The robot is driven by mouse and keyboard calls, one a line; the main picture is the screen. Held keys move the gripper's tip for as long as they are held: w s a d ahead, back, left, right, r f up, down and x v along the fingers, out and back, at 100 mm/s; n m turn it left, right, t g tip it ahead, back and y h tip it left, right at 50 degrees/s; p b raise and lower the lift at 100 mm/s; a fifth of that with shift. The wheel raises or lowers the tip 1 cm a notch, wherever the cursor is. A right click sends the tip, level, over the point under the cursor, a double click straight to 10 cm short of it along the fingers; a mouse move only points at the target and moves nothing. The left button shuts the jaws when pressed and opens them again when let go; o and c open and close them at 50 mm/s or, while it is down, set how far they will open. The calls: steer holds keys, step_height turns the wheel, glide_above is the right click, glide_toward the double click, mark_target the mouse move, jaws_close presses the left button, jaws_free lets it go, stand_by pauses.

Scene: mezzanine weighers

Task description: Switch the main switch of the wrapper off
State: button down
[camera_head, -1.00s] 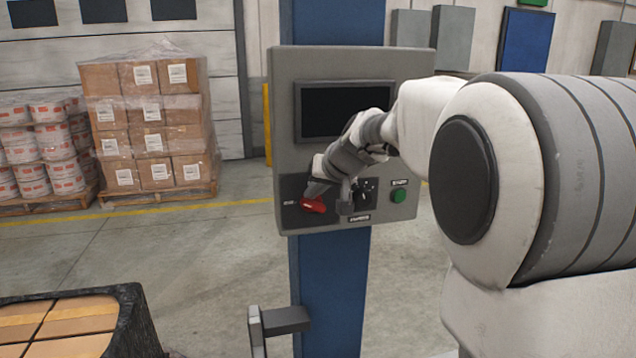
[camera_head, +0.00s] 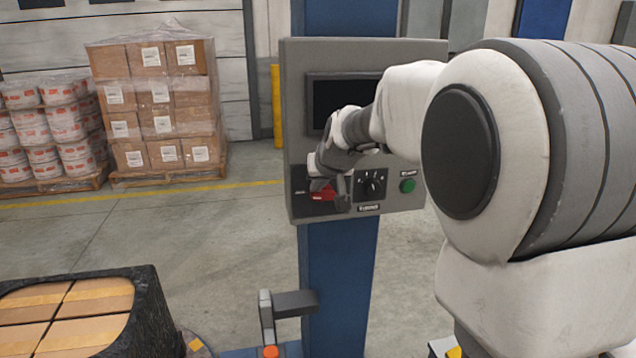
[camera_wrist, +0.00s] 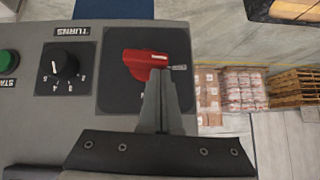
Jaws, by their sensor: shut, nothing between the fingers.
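The wrapper's grey control panel (camera_head: 405,203) is mounted on a blue column (camera_head: 338,275). Its red main switch (camera_head: 322,195) sits at the panel's lower left, partly hidden by my gripper (camera_head: 328,194). In the wrist view the red switch handle (camera_wrist: 146,62) lies roughly crosswise on a dark plate (camera_wrist: 118,92). My gripper (camera_wrist: 160,78) is shut and empty, its fingertips at the handle's end near the small label. I cannot tell whether they touch it.
A black TURNS dial (camera_head: 372,186) and a green start button (camera_head: 407,186) are beside the switch. A dark screen (camera_head: 340,98) is above. Wrapped boxes (camera_head: 155,110) stand on a pallet behind. A black-wrapped load (camera_head: 150,310) stands at the lower left.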

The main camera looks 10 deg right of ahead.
stand_by(0.7)
steer(key=w+r+p+v, duration=0.2)
steer(key=p+v, duration=0.1)
steer(key=v, duration=0.9)
steer(key=shift+s+d+r+p, duration=0.2)
steer(key=shift+s+p, duration=0.1)
steer(key=s+f+g+p, duration=0.1)
steer(key=s+f+p, duration=0.1)
steer(key=s, duration=1.2)
steer(key=s+a+f+g+p, duration=0.1)
steer(key=s+f+g+p, duration=0.1)
steer(key=s, duration=1.2)
steer(key=shift+s+a+f+h+p, duration=0.25)
steer(key=shift+f+h+p, duration=0.25)
steer(key=shift+p, duration=0.3)
